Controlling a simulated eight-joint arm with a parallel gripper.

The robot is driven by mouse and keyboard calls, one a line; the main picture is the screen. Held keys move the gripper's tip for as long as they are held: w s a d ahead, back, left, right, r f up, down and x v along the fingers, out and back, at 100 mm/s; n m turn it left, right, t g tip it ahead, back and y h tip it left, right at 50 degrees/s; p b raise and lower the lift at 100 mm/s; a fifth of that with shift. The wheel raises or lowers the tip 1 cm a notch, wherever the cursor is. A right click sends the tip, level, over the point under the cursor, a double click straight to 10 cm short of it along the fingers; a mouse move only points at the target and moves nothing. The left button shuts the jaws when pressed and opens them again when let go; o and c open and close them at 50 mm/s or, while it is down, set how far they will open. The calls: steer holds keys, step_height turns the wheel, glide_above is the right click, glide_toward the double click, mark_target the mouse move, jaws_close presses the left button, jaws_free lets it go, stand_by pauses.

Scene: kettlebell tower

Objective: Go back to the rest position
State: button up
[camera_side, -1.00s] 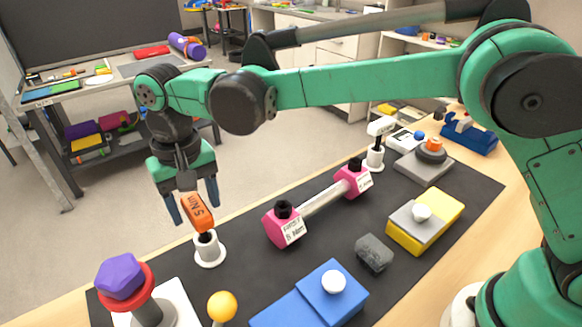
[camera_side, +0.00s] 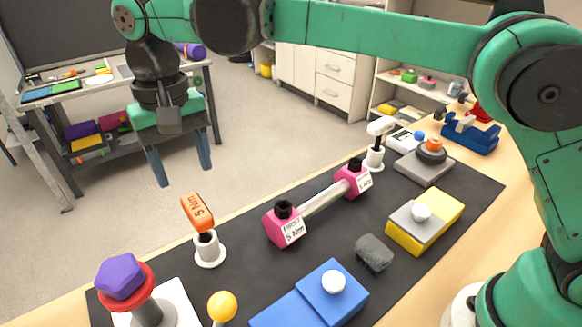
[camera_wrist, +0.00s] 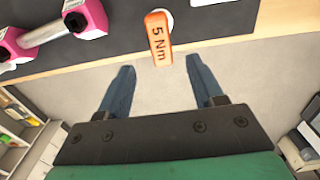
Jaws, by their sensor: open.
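My gripper (camera_side: 180,168) is open and empty, with its two blue-grey fingers apart and pointing down. In the side view it hangs above and to the left of the orange tool marked 5 Nm (camera_side: 197,211). That tool stands in a white round holder (camera_side: 209,249) on the black mat. In the wrist view the fingers (camera_wrist: 160,85) spread on either side below the orange tool (camera_wrist: 159,40), with a clear gap to it. Floor shows between the fingers.
A pink-ended dumbbell-like piece (camera_side: 322,200), blue block (camera_side: 310,297), yellow block (camera_side: 428,222) and dark grey block (camera_side: 374,252) lie on the mat (camera_side: 335,240). A purple knob (camera_side: 122,276) and yellow ball (camera_side: 222,306) stand at the front left. Space around my gripper is clear.

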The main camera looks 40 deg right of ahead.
steer(key=s+d+r+t+y, duration=0.1)
steer(key=s+d+t, duration=0.1)
steer(key=d, duration=0.6)
steer(key=s+d+r+t, duration=0.1)
steer(key=s+d+t, duration=0.15)
steer(key=d, duration=0.65)
steer(key=s+d+f+t+h, duration=0.1)
steer(key=s+d+f+t, duration=0.1)
steer(key=s+d+f, duration=0.3)
steer(key=shift+s+d+f+t, duration=0.3)
steer(key=shift+s+d+t, duration=0.05)
steer(key=shift+s+d, duration=0.35)
